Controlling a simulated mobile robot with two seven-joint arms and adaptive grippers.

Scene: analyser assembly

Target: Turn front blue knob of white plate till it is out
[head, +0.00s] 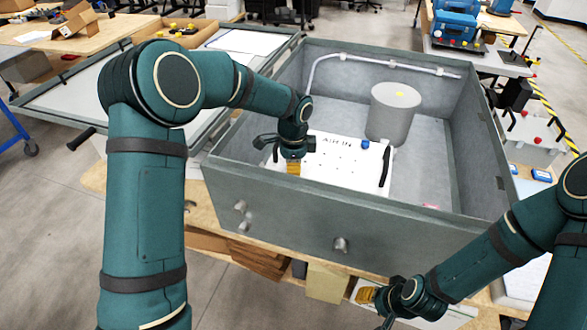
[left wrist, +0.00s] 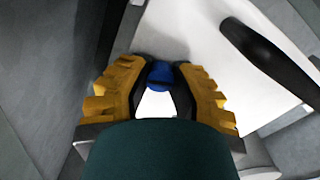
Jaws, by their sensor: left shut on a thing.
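The white plate (head: 340,172) lies inside the grey open box, with a black handle (head: 385,166) at its right side. It also shows in the left wrist view (left wrist: 215,60). My left gripper (head: 293,168) is over the plate's front left part. In the left wrist view its yellow-padded fingers are shut on the front blue knob (left wrist: 160,73), one on each side. The head view does not show this knob behind the gripper. Another blue knob (head: 365,144) is at the plate's back right. My right gripper (head: 367,295) is low in front of the box; its finger opening is unclear.
The grey box (head: 300,207) has high walls around the plate. A grey cylinder (head: 392,115) stands behind the plate, and a white pipe (head: 385,62) runs along the back wall. The box floor to the right is mostly clear.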

